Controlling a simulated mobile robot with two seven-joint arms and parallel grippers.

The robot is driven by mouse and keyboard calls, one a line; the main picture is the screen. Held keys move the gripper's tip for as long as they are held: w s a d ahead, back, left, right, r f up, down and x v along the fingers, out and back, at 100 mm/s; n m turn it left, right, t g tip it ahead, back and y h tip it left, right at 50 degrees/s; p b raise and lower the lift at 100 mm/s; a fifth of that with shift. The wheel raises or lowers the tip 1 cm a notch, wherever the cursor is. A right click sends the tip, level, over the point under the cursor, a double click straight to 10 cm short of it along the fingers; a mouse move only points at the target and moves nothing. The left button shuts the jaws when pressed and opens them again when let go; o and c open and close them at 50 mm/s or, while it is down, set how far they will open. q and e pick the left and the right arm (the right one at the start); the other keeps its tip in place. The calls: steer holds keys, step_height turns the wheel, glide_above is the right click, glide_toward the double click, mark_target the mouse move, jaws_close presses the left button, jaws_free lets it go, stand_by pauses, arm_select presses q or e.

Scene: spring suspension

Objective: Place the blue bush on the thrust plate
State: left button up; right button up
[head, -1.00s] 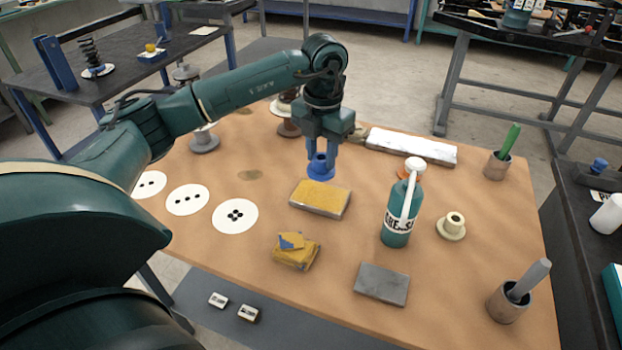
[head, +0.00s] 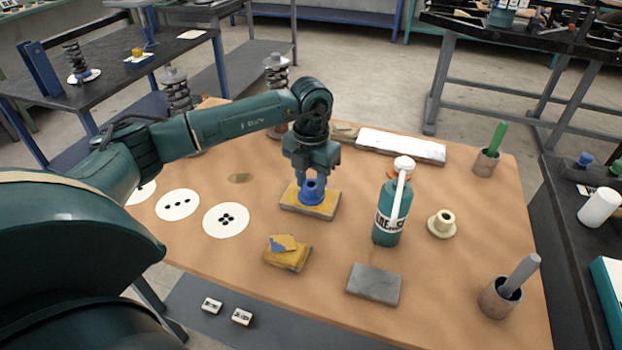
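The blue bush (head: 313,194) is a flanged ring with a hole in its top. My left gripper (head: 311,178) is shut on it, fingers pointing down. The bush is upright in front of or over a yellow-topped rectangular block (head: 325,212) in the middle of the table. I cannot tell whether its flange touches the block. A flat grey plate (head: 374,284) lies bare near the front edge; I cannot tell which piece is the thrust plate. My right gripper is not in view.
A green bottle (head: 389,215) stands right of the bush, with a cream flanged bush (head: 441,224) beyond it. White dotted discs (head: 226,220) lie to the left. Cups (head: 500,298) stand at the right edge.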

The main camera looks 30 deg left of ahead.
mark_target(311, 184)
arm_select(q)
steer(key=o, duration=0.3)
step_height(311, 184, up, 12)
steer(key=shift+r, duration=0.2)
stand_by(0.4)
stand_by(0.4)
